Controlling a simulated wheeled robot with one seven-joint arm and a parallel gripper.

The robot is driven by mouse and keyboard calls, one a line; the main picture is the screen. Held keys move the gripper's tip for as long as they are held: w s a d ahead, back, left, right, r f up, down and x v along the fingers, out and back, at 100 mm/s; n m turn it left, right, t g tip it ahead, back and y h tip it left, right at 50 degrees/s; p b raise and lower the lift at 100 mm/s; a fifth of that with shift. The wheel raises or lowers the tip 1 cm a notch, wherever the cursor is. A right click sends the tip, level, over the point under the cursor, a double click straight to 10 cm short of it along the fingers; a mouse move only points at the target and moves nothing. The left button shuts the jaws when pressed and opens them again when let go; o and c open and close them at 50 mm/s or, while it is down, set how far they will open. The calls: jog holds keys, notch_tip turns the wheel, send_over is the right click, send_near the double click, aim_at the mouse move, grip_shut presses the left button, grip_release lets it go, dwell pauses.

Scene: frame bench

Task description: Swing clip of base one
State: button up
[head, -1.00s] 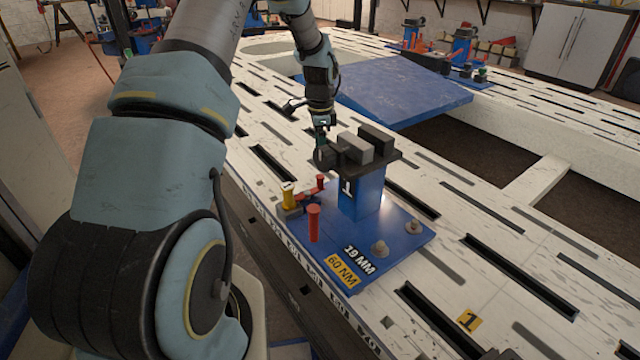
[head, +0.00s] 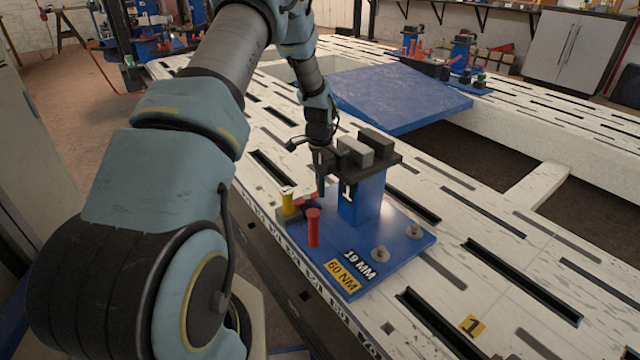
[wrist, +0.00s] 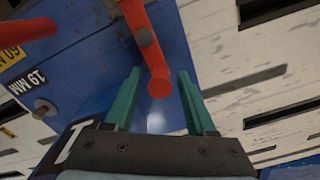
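Base one is a blue plate (head: 405,252) with a blue post (head: 362,196) marked 1. The fingers are open, one on each side, with visible gaps to the bar. I cannot tell whether they are level with it.
A red peg (head: 313,228) stands upright at the plate's near edge. Two grey studs (head: 381,254) stand to the right. A dark clamp head with grey blocks (head: 355,152) tops the post, close beside my wrist. The slotted white bench (head: 510,255) is mostly clear to the right.

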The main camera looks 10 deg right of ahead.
grip_shut()
jog(key=shift+w+n, duration=0.1)
jog(key=shift+n, duration=0.2)
dwell(0.3)
jog(key=n+p, duration=0.1)
jog(key=w+a+n+p, duration=0.1)
jog(key=n, duration=0.1)
jog(key=shift+w+r, duration=0.1)
jog(key=n, duration=0.2)
jog(key=w+a+n+p, duration=0.1)
jog(key=n, duration=0.1)
jog(key=shift+a, duration=0.1)
jog(key=n, duration=0.1)
jog(key=a+n+p, duration=0.1)
jog(key=n, duration=0.2)
jog(key=shift+w+a+n, duration=0.2)
jog(key=shift+a+n, duration=0.1)
jog(key=shift+a, duration=0.1)
jog(key=shift+s+a+n+p, duration=0.1)
jog(key=shift+a+n+p, duration=0.3)
jog(key=shift+n, duration=0.55)
jog(key=shift+a+n+p, duration=0.25)
jog(key=shift+a+n, duration=0.15)
jog(key=shift+n, duration=0.55)
jog(key=shift+o, duration=0.7)
grip_release()
